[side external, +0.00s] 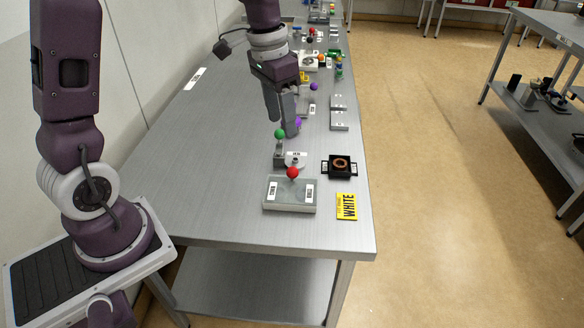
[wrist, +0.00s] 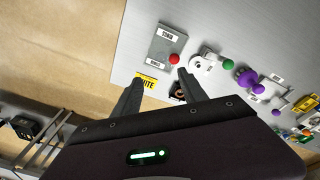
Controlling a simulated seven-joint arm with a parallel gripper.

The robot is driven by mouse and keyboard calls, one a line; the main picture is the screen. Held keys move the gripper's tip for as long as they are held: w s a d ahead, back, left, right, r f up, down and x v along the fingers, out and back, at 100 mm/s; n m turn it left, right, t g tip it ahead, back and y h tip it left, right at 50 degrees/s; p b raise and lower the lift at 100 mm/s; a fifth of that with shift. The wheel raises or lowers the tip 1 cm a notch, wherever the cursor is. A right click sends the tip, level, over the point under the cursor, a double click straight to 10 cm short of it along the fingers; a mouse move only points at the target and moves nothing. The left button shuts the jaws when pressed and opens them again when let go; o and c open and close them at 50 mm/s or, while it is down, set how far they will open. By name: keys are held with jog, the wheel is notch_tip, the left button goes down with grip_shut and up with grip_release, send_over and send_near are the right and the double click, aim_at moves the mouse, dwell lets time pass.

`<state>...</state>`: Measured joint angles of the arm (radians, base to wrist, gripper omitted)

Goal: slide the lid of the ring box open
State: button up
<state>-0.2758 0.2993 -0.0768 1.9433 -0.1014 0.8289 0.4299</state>
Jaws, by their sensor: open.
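A small black square box (side external: 340,167) with a copper-brown ring shape on top sits near the right edge of the table. It looks like the ring box, but I cannot tell its lid from its body. My gripper (side external: 281,124) is open and empty, above the table and behind and left of the box, beside a green ball knob (side external: 280,134). In the wrist view my gripper's fingers (wrist: 160,77) are spread apart and touch nothing that I can make out.
A grey box with a red ball knob (side external: 292,173) stands left of the black box, towards the near end. A yellow WHITE sign (side external: 347,206) lies in front. A white round fixture (side external: 295,160), purple knobs and several small fixtures run further back. The table's left side is clear.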

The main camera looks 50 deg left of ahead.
jog(key=g+h, duration=0.1)
send_near(291, 183)
jog(key=f, duration=0.3)
jog(key=w+d+f, duration=0.1)
jog(key=f, duration=0.1)
jog(key=shift+f, duration=0.15)
jog(key=shift+c, duration=0.2)
grip_shut()
dwell(0.7)
